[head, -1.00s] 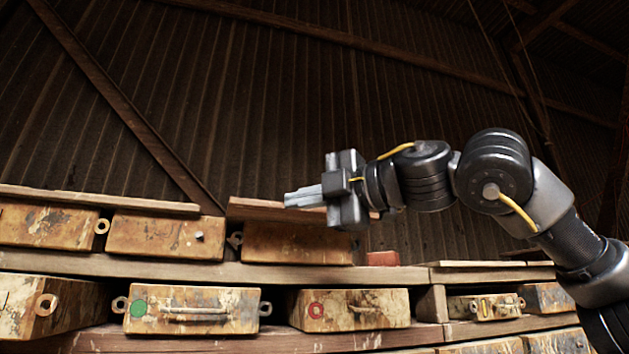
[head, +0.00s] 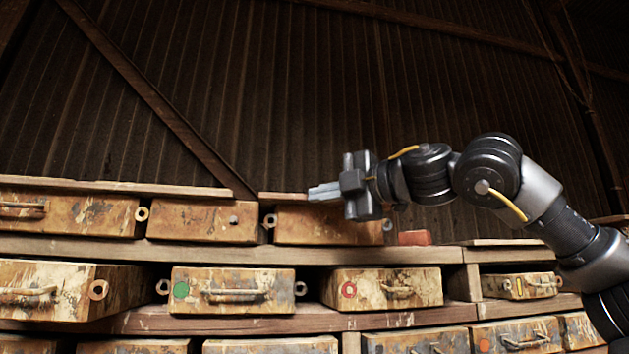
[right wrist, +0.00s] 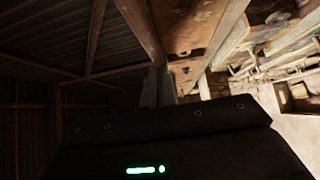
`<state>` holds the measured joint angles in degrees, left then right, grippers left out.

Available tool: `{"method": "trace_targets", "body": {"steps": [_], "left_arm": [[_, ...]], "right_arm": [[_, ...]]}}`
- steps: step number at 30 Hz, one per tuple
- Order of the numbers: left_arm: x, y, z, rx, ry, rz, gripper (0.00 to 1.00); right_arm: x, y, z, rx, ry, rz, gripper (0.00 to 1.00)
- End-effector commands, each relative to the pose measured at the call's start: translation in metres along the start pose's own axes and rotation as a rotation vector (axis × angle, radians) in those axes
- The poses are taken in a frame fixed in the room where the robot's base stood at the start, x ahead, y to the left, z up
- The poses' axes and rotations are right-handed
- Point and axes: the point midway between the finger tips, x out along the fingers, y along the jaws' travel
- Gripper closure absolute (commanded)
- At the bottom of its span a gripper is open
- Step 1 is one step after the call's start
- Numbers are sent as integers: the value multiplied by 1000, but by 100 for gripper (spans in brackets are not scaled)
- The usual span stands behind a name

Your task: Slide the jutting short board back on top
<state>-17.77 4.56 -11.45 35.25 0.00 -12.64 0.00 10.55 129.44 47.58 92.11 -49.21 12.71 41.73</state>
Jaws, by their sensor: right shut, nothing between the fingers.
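The short board (head: 283,197) lies on top of a rusty, paint-stained box (head: 325,227) in the upper row. Its left end shows. The rest is hidden behind my right gripper, and its front edge looks close to in line with the box front. My right gripper (head: 312,193) is shut and empty, pointing left, at the board's front edge. I cannot tell whether it touches. In the right wrist view its fingers (right wrist: 157,87) point at the end of a brown board edge (right wrist: 140,30), which appears to be the same board. My left gripper is not in view.
A long board (head: 120,187) tops the boxes to the left. A red block (head: 415,238) sits on the shelf plank (head: 200,247) right of the box. More boxes with handles and rings (head: 232,292) fill the shelves below. Above the top row is free room before the corrugated wall.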

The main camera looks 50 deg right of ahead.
Motion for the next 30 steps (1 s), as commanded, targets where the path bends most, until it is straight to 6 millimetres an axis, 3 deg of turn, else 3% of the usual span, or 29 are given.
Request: {"method": "trace_targets", "body": {"steps": [7, 20, 26, 30], "left_arm": [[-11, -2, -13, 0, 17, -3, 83], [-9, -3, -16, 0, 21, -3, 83], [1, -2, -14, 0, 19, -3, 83], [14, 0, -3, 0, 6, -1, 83]], "right_arm": [[21, 0, 21, 2, -1, -1, 100], [21, -1, 19, -1, 2, 0, 100], [6, -3, 2, -4, -4, 2, 100], [-24, -4, -3, 0, -10, 6, 100]]}}
